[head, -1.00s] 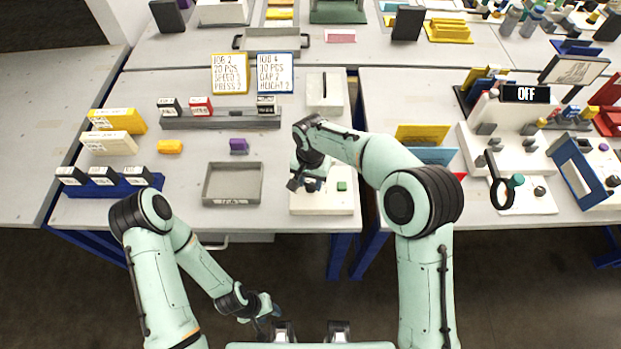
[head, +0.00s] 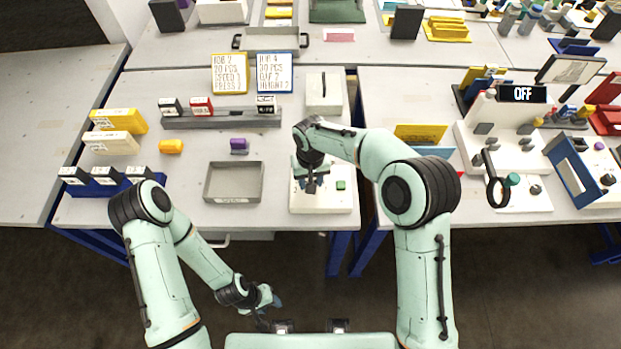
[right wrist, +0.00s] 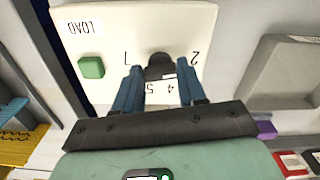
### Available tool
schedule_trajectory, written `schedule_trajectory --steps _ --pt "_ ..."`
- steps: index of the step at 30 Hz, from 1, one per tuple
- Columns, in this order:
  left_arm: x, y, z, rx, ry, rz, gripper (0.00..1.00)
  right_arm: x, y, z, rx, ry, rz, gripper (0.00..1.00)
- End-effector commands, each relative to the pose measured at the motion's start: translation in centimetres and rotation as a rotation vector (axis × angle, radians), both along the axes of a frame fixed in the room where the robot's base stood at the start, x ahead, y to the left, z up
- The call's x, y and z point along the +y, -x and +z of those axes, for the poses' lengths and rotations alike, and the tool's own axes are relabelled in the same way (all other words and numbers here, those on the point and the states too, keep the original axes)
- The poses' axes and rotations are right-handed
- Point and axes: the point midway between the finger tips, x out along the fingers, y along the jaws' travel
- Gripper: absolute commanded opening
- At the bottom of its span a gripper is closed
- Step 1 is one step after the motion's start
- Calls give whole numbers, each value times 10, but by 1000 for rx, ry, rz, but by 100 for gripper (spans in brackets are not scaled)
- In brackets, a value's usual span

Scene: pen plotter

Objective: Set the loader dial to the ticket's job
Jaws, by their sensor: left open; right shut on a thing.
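The white loader panel (head: 330,205) sits at the table's front edge, with a green button (head: 340,185) on its right. The dial's pointer is hard to read. My left gripper (head: 276,303) is open and empty, low in front of the table. Two tickets, yellow-framed (head: 230,73) and blue-framed (head: 274,72), stand behind; their small print is blurred.
A grey tray (head: 234,182) lies left of the panel. A white slotted box (head: 324,93) stands behind it. A grey rack (head: 221,120) holds labelled blocks. On the right table, a machine's display (head: 522,94) reads OFF.

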Motion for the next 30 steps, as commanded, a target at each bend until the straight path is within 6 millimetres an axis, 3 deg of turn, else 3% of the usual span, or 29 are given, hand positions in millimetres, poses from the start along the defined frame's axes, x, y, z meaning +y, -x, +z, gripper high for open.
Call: schedule_trajectory --steps 8,9,11,23,30 --pt "0 0 0 0 0 0 43 0 0 1 -2 0 5 10" --pt "0 0 0 0 0 0 43 0 0 1 -2 0 5 47" --pt "0 0 0 0 0 0 43 0 0 0 -2 0 4 66" --pt "0 0 0 0 0 0 43 0 -1 7 -3 -1 2 66" --pt "0 -3 3 -3 0 0 43 1 -1 53 -8 -2 2 66"
